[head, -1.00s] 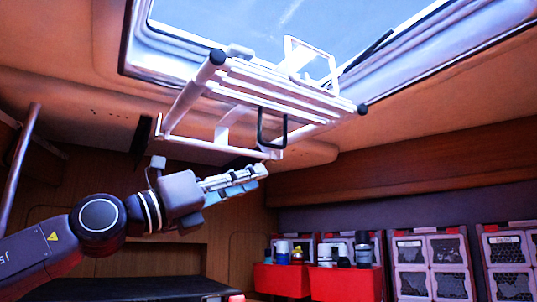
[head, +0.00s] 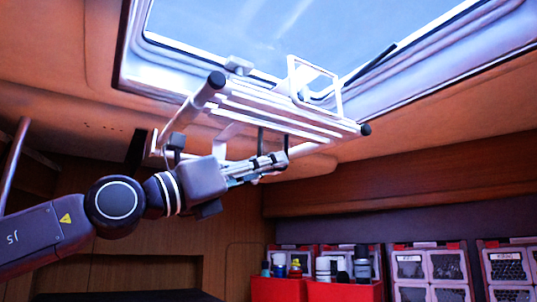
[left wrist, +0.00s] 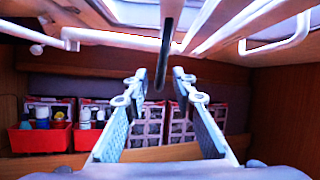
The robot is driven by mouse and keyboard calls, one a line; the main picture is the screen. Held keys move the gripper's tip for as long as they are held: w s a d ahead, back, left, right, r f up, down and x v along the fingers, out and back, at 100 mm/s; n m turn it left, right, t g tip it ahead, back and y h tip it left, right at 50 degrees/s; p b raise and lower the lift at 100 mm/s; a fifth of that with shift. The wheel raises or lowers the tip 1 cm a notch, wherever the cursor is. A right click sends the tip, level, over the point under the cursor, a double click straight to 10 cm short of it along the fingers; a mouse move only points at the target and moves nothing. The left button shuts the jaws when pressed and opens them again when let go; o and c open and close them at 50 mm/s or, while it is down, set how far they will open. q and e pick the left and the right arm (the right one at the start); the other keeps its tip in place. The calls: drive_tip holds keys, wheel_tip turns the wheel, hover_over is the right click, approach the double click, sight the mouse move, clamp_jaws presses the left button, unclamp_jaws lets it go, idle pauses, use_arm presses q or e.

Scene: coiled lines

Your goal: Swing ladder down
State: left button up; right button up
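The white folded ladder (head: 282,118) hangs up under the open roof hatch, its rails ending in black caps. A black loop handle (head: 261,141) hangs from its underside. In the left wrist view the handle (left wrist: 167,42) hangs edge-on, in line with the gap between my fingers. My left gripper (head: 276,161) is just below the ladder, at the handle's lower part, which it partly hides. In the left wrist view my left gripper (left wrist: 160,84) is open, its two fingers apart with nothing gripped. I cannot tell whether it touches the handle. My right gripper is not in view.
The roof hatch (head: 158,52) frames the sky above. Red bins (head: 330,291) with bottles stand low at the right, beside caged crates (head: 430,268) along the wall. A grey pole (head: 14,165) stands at the far left. Open air lies below the ladder.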

use_arm(q)
drive_tip(key=shift+w+d, duration=0.1)
drive_tip(key=shift+d, duration=0.05)
drive_tip(key=shift+r, duration=0.1)
clamp_jaws()
idle(0.4)
